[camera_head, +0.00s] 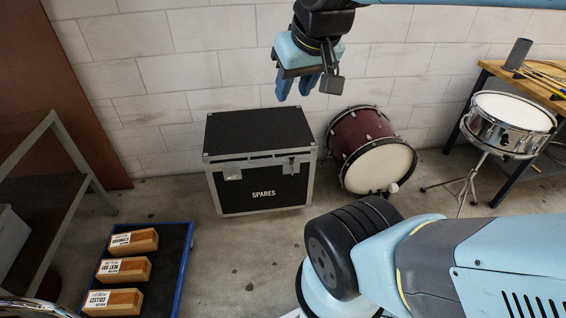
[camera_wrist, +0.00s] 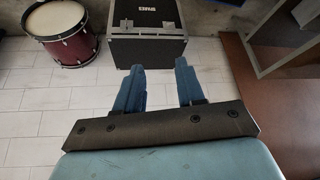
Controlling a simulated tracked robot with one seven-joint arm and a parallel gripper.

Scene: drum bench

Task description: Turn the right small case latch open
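The small case (camera_head: 262,186) is black with silver edges and the word SPARES on its front. It stands on the floor against the wall. Two latches show on its front: the left latch (camera_head: 232,173) and the right latch (camera_head: 291,167). My gripper (camera_head: 296,92) is in the air above the case, with its blue fingers apart and nothing between them. Whether the right latch is turned cannot be told.
A red bass drum (camera_head: 370,150) stands right of the case, and a snare drum (camera_head: 508,123) on a stand is farther right by a wooden bench (camera_head: 540,90). A blue-edged tray (camera_head: 184,262) with labelled wooden blocks lies at front left. A grey shelf frame (camera_head: 75,150) is at left. The floor before the case is clear.

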